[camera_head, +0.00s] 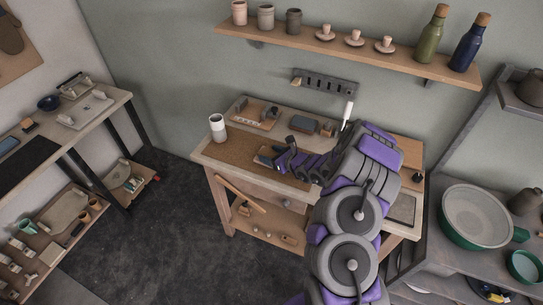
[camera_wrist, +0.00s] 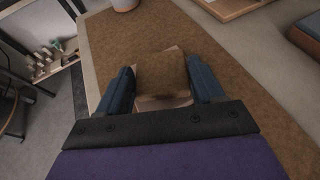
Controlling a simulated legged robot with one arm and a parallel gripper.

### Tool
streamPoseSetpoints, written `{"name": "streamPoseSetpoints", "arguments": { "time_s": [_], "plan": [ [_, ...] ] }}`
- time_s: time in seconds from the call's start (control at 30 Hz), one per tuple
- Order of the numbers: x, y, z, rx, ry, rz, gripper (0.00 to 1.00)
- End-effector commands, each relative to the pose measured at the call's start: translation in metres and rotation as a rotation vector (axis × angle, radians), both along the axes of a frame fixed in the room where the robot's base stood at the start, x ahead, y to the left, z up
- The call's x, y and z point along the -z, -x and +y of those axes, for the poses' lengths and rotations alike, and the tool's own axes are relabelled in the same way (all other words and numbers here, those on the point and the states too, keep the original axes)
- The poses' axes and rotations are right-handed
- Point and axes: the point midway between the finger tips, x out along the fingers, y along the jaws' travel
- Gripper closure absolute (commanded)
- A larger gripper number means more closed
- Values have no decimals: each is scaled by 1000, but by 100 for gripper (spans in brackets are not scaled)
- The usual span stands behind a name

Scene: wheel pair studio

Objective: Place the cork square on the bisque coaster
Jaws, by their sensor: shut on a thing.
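My gripper (camera_head: 274,158) is low over the brown work mat on the wooden bench in the head view. In the wrist view, its two dark blue fingers (camera_wrist: 162,78) are closed on either side of the cork square (camera_wrist: 160,68), which is brown and flat-topped. A pale pinkish piece (camera_wrist: 163,102) shows at the near edge of the cork square, between the fingers. It may be the bisque coaster beneath it, but I cannot tell whether the two touch. The fingers hide the sides of both. In the head view, my gripper mostly hides this spot.
The brown mat (camera_head: 228,155) has free room to the left. A white and grey cup (camera_head: 217,128) stands at its back left. A wooden tray (camera_head: 254,113) and a dark box (camera_head: 304,124) stand along the back. A wall shelf (camera_head: 335,46) holds cups and bottles.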

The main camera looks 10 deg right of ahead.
Motion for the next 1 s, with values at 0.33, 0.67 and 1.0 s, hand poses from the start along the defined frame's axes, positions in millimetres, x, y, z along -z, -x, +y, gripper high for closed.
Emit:
{"name": "streamPoseSetpoints", "arguments": {
  "time_s": [0.33,0.67,1.0],
  "plan": [
    [1,0,-1,1,1,2,24],
    [0,0,-1,1,1,1,8],
    [-13,22,-15,4,-1,3,8]
  ]
}}
